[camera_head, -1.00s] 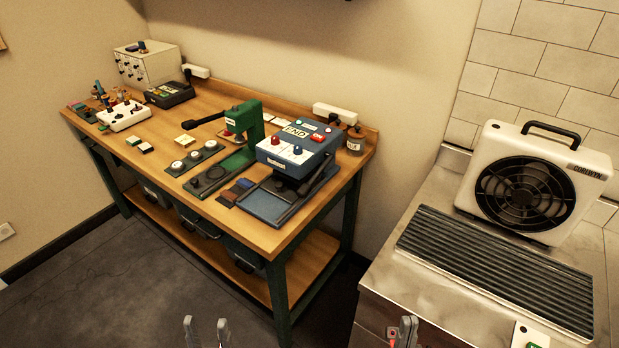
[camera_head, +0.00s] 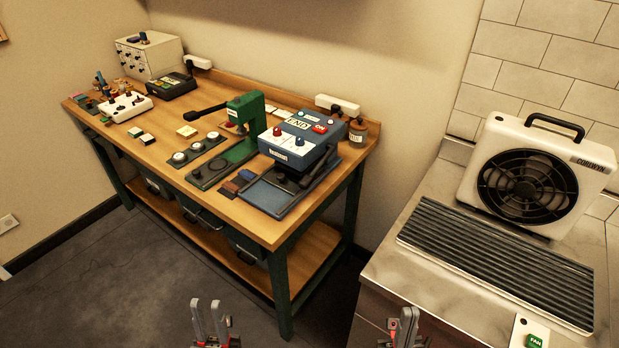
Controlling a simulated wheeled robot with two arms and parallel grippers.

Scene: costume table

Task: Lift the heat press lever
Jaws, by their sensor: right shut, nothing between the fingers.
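The blue heat press (camera_head: 298,143) stands at the right end of the wooden table (camera_head: 255,222), with its upper block above a flat blue-grey base (camera_head: 266,196). Its dark lever (camera_head: 322,178) slants down along the press's right side toward the front. My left gripper (camera_head: 208,306) is at the bottom of the view, open and empty, well in front of the table and below its top. My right gripper (camera_head: 405,316) is at the bottom right, shut and empty, in front of the metal counter. Neither gripper touches the press or lever.
A green hand press (camera_head: 244,115) stands just left of the heat press, its dark handle sticking out left. A jar (camera_head: 357,131) and white power strip (camera_head: 337,105) are behind. At right, a counter holds a fan (camera_head: 530,180) and a ribbed dark panel (camera_head: 495,262). Floor before the table is clear.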

